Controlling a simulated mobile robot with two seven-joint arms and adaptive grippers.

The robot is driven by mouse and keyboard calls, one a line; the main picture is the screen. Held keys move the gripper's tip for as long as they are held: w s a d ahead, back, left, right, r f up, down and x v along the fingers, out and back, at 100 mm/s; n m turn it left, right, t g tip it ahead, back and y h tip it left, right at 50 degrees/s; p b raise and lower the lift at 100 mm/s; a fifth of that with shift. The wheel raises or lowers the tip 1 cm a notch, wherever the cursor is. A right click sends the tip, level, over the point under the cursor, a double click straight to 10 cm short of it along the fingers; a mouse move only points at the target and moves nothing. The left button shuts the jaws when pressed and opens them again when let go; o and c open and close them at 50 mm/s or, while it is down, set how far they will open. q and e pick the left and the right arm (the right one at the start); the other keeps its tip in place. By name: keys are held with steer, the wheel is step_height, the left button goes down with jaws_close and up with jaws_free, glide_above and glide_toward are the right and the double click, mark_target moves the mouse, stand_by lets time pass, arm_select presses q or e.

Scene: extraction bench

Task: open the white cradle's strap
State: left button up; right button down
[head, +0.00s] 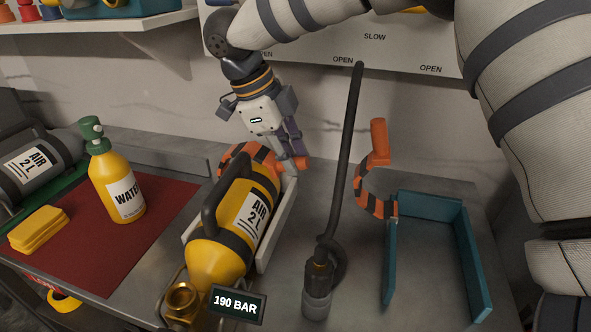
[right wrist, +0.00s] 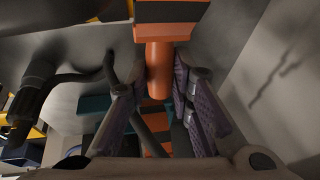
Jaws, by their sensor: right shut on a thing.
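The white cradle (head: 275,225) lies on the metal bench and holds a yellow air cylinder (head: 220,255) labelled "AIR 2 L". Its orange and black strap (head: 245,158) arches over the cylinder's far end; part of it is hidden behind my gripper. My right gripper (head: 291,158) is at the right side of the strap, shut on the strap's orange handle (head: 303,162). The handle (right wrist: 158,70) also shows in the right wrist view, between the purple finger pads. My left gripper is not in view.
A teal cradle (head: 471,258) stands empty at right, its striped strap (head: 364,200) standing open. A black hose (head: 347,150) with a nozzle rises between the cradles. A water bottle (head: 122,185) and yellow sponge (head: 40,229) are on a red mat (head: 160,225) at left.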

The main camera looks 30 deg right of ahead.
steer(key=shift+w+a+r+g+h+b, duration=0.4)
steer(key=shift+w+a+r+g+b, duration=0.1)
steer(key=shift+r, duration=0.15)
steer(key=shift+w+a+r+g+h+b, duration=0.4)
steer(key=shift+w+r+g, duration=0.1)
steer(key=shift+r, duration=0.1)
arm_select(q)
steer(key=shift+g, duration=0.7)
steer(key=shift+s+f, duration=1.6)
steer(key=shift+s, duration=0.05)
arm_select(e)
steer(key=shift+w+a+r+h, duration=0.2)
steer(key=shift+r+h, duration=0.1)
steer(key=shift+r, duration=0.2)
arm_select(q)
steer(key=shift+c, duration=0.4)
